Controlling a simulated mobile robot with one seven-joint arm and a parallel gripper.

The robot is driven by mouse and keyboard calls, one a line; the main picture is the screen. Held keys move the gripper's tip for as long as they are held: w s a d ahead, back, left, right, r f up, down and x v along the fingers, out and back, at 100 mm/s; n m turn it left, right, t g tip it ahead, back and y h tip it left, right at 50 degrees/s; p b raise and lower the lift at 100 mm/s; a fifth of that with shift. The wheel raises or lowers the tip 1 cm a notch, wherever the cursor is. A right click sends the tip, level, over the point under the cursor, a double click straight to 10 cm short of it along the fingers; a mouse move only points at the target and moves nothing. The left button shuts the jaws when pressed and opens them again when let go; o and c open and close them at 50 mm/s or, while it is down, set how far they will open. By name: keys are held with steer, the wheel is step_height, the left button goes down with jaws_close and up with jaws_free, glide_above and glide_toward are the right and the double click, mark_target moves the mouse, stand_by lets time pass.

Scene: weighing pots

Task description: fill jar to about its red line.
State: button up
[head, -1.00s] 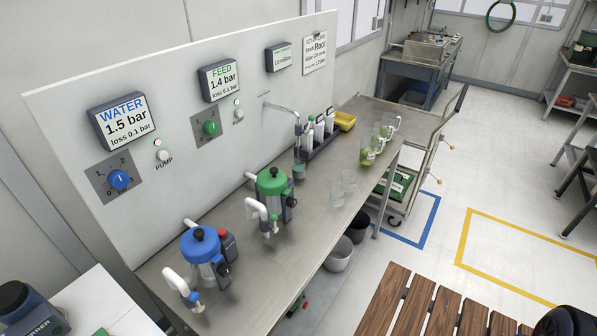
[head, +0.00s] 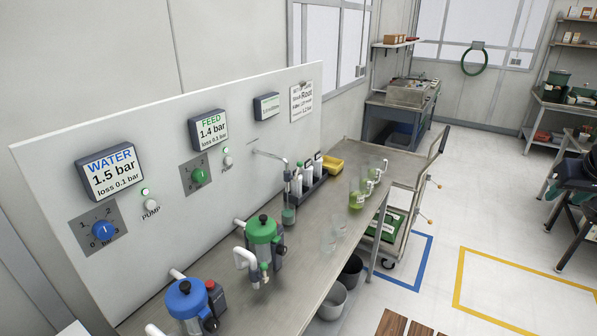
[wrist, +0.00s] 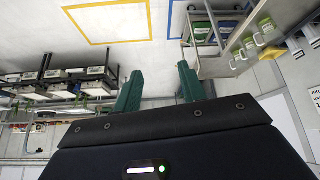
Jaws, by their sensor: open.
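Two clear, empty-looking jars (head: 330,235) stand near the front edge of the steel bench (head: 300,265) in the head view. Several jars holding green liquid (head: 357,198) stand further back along the bench; some also show upside down in the wrist view (wrist: 249,42). A small vessel with greenish contents (head: 289,215) stands below a thin bent spout (head: 272,155). I cannot make out a red line on any jar. My gripper (wrist: 160,90) shows only in the wrist view, its two green fingers apart with nothing between them, away from the bench.
A blue-topped unit (head: 187,300) and a green-topped unit (head: 264,240) stand on the bench. The panel carries a blue WATER knob (head: 103,230), a green FEED knob (head: 199,175) and pump buttons. A yellow tray (head: 332,164) and a cart (head: 408,215) are beyond. Open floor lies right.

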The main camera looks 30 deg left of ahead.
mark_target(301, 165)
steer(key=w+a+f+n+t+y, duration=0.15)
steer(key=w+a, duration=0.35)
steer(key=a, duration=0.5)
steer(key=w+a+f+n+t+y, duration=0.1)
steer(key=w+a+f+n+y, duration=0.3)
steer(key=a, duration=0.7)
steer(key=w+a+r+n+t+y, duration=0.1)
steer(key=w+a, duration=0.5)
steer(key=a, duration=0.4)
steer(key=s+a+f+n+g+y, duration=0.1)
steer(key=s+a+f+y, duration=0.25)
steer(key=a, duration=0.75)
steer(key=s+a+f+n+y, duration=0.2)
steer(key=s+a+f, duration=0.25)
steer(key=a, duration=0.65)
steer(key=s+a+f+n+g+y, duration=0.1)
steer(key=s+a+f+y, duration=0.3)
steer(key=a, duration=0.6)
steer(key=shift+t+h, duration=0.25)
steer(key=shift+h, duration=0.15)
steer(key=x, duration=1.1)
steer(key=shift+s+a+r, duration=0.1)
steer(key=shift+s+a, duration=0.05)
steer(key=shift+s, duration=0.25)
jaws_close()
